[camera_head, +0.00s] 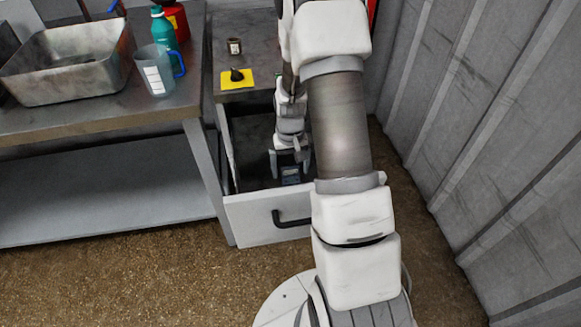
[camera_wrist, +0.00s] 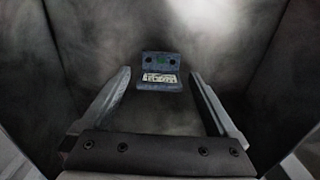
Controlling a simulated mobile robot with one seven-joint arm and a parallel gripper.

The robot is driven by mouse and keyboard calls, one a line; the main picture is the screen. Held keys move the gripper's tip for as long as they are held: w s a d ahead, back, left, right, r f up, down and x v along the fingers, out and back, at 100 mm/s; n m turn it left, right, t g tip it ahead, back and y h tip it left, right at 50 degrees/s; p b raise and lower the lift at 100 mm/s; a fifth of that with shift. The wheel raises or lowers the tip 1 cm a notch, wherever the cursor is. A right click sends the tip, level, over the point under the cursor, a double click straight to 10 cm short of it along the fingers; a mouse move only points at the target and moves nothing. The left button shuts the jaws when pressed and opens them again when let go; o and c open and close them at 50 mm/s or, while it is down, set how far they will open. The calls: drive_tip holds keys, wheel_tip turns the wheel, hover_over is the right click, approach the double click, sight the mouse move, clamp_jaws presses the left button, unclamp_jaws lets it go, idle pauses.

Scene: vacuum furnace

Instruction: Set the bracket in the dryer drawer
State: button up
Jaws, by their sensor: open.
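The dryer drawer (camera_head: 266,219) is pulled open, its white front with a dark handle facing me. My gripper (camera_head: 291,165) reaches down inside it with its fingers apart. The bracket (camera_head: 290,176), a small blue-grey piece with a pale label, shows low at the fingers. In the wrist view the bracket (camera_wrist: 161,72) lies beyond and between the open fingertips of my gripper (camera_wrist: 163,78), with dark drawer walls on both sides. It appears to rest on the drawer floor, and I see no finger touching it. My arm hides the drawer's right side.
A yellow pad (camera_head: 232,84) with a dark item and a small labelled box (camera_head: 234,47) sit on the surface above the drawer. A metal workbench at left holds a tray (camera_head: 68,90), a jug (camera_head: 157,78) and a teal bottle (camera_head: 163,28). A corrugated wall (camera_head: 480,140) stands close at right.

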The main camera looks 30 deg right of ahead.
wheel_tip(320, 180, up, 12)
drive_tip(key=p, duration=0.3)
wheel_tip(320, 180, up, 16)
drive_tip(key=n+t, duration=0.2)
drive_tip(key=t, duration=0.1)
hover_over(290, 167)
drive_tip(key=s+a, duration=0.7)
drive_tip(key=s+a+r+t, duration=0.1)
drive_tip(key=s+a+r, duration=0.1)
drive_tip(key=s, duration=0.4)
drive_tip(key=s+a+r+n+t, duration=0.1)
drive_tip(key=s+a+r, duration=0.2)
drive_tip(key=s, duration=0.3)
drive_tip(key=shift+s+a+r+t, duration=0.15)
drive_tip(key=shift+a+r+t, duration=0.15)
drive_tip(key=shift+r, duration=0.5)
drive_tip(key=shift+r, duration=0.15)
wheel_tip(290, 167, up, 12)
drive_tip(key=p, duration=1.2)
drive_tip(key=shift+r+p, duration=0.2)
drive_tip(key=shift+p, duration=0.15)
drive_tip(key=shift+f, duration=0.1)
